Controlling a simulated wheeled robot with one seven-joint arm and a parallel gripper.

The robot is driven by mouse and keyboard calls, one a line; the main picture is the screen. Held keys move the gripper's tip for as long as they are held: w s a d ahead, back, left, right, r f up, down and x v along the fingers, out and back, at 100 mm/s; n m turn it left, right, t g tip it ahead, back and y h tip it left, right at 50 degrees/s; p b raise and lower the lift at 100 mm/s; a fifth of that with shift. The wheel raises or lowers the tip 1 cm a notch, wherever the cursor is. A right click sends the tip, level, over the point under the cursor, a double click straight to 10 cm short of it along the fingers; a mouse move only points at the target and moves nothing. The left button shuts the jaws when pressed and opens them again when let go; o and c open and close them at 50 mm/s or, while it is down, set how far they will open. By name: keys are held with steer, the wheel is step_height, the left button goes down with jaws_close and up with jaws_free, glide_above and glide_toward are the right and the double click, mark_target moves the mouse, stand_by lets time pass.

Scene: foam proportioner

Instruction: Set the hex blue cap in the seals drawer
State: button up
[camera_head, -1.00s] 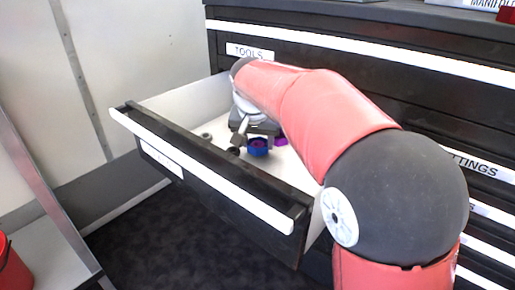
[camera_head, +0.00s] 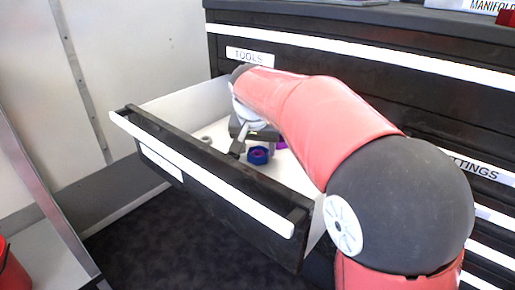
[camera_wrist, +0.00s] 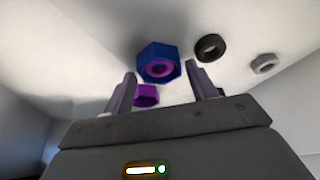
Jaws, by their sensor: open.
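The hex blue cap (camera_head: 258,155), with a purple ring inside, is in the open drawer (camera_head: 205,175). In the wrist view, the cap (camera_wrist: 158,62) lies on the white drawer floor just beyond my fingertips, ring side showing. My gripper (camera_head: 255,142) reaches into the drawer over the cap. In the wrist view, my gripper (camera_wrist: 161,75) is open, its fingers apart with the cap seen ahead between them. The label on this drawer's front cannot be read from here.
A purple part (camera_wrist: 146,95), a black ring (camera_wrist: 210,48) and a grey ring (camera_wrist: 264,63) lie near the cap. The drawer's front wall (camera_head: 210,166) stands close to my gripper. A shut drawer above is labelled TOOLS (camera_head: 249,56).

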steer(key=p+v, duration=0.2)
steer(key=v, duration=0.9)
